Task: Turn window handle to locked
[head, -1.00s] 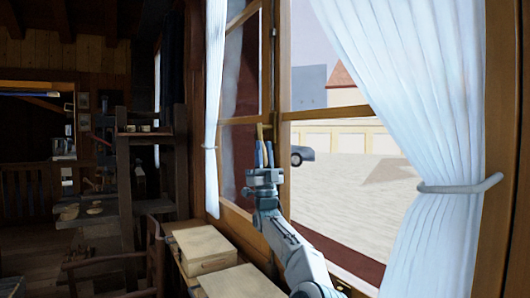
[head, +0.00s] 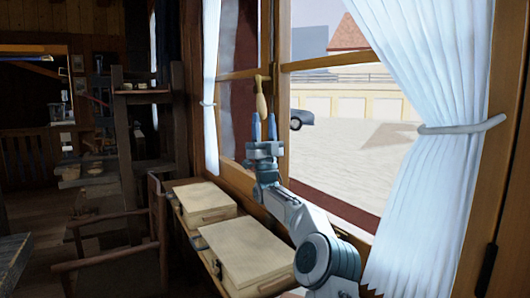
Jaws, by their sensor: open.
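The window handle (head: 261,95) is a tan, turned grip on the upright bar where the two window sashes meet. It points roughly straight down from a small mount near the crossbar. My gripper (head: 264,126) is just below it, with its two blue fingers pointing up and spread apart. The fingertips come up to about the handle's lower end, one on each side in the picture. I cannot tell whether they touch it or how far apart they are in depth. Nothing shows held between the fingers.
White curtains hang left (head: 210,90) and right (head: 430,160) of the window, the right one tied back. Two pale wooden boxes (head: 249,254) lie on a bench below the sill. A dark wooden chair (head: 115,235) stands left of them. Outside is a paved yard with a car.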

